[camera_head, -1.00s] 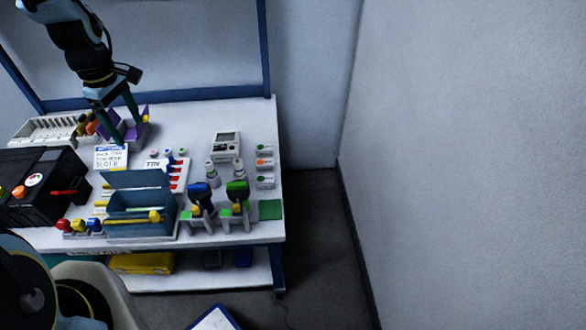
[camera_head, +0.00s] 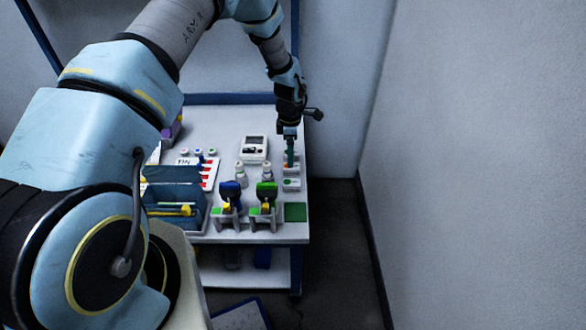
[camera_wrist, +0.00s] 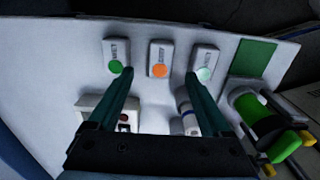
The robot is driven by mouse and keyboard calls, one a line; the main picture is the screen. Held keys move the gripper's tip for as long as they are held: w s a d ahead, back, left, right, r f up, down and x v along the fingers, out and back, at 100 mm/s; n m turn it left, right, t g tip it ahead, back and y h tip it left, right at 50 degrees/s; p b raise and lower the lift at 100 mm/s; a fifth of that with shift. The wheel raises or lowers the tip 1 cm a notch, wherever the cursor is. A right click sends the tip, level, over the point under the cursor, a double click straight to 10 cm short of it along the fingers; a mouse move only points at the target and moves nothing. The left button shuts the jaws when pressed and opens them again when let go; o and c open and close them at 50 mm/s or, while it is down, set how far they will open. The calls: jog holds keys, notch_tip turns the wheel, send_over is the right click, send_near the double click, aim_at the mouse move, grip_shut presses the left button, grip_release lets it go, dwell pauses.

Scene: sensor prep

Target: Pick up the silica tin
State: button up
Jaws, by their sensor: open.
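Three small white labelled tins stand in a row in the wrist view: one with a green dot (camera_wrist: 117,52), one with an orange dot (camera_wrist: 161,54) and one with a pale green dot (camera_wrist: 205,58). Their lettering is too small to read, so I cannot tell which one is the silica tin. My gripper (camera_wrist: 159,80) is open and empty, its fingers spread either side of the orange-dot tin. In the head view my gripper (camera_head: 290,160) points down over this row at the table's right side and partly hides it; the nearest tin (camera_head: 291,184) shows.
A white meter (camera_head: 253,149) and small white bottles stand left of the row. Blue and green handled tools (camera_head: 266,196) sit in grey holders at the front, beside a green pad (camera_head: 295,212). The white table's (camera_head: 225,124) right edge is close to the tins.

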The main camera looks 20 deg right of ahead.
aim_at(295, 171)
jog(key=shift+f+p, duration=1.05)
jog(key=shift+f, duration=1.55)
grip_shut()
